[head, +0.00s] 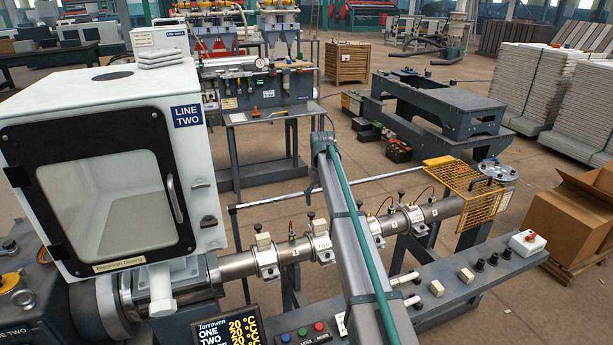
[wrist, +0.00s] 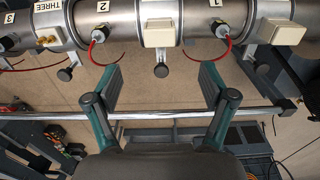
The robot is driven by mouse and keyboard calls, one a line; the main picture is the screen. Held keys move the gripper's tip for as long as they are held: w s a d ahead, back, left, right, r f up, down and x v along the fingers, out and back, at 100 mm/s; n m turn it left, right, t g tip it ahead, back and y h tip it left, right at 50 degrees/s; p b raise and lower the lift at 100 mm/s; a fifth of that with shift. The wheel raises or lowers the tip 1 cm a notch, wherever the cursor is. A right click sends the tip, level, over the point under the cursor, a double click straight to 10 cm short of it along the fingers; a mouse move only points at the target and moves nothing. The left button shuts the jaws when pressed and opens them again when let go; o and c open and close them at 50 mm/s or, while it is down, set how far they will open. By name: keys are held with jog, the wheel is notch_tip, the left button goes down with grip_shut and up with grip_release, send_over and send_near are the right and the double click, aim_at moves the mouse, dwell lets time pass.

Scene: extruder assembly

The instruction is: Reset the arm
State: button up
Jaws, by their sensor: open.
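My gripper (wrist: 160,78) is open and empty in the wrist view, its two green-and-grey fingers wide apart. The fingertips point toward the steel extruder barrel (wrist: 192,12), which crosses the top of that view. In the head view the barrel (head: 238,265) runs from the white LINE TWO cabinet (head: 105,95) rightward to a yellow mesh guard (head: 465,190). My grey arm link with its green cable crosses in front of the barrel's middle and hides part of it.
A thin metal rod (wrist: 165,115) runs behind my fingers. Red-wired sensors (wrist: 98,36) and knobs sit along the barrel. In front are a temperature display (head: 228,327) reading 20 °C and a control rail (head: 455,291). A cardboard box (head: 570,227) stands at right.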

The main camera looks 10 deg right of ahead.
jog(key=s+f+m+g+b, duration=0.1)
jog(key=s+f+g, duration=0.1)
jog(key=s+f, duration=1.4)
jog(key=s+f+g+b, duration=0.1)
jog(key=s+f+g, duration=0.1)
jog(key=s+f, duration=1.4)
jog(key=s+f+m+g+b, duration=0.1)
jog(key=s+f, duration=1.5)
jog(key=s, duration=2.2)
jog(key=shift+s+f+m+g, duration=0.15)
jog(key=shift+s+m+g, duration=0.15)
jog(key=shift+g, duration=0.6)
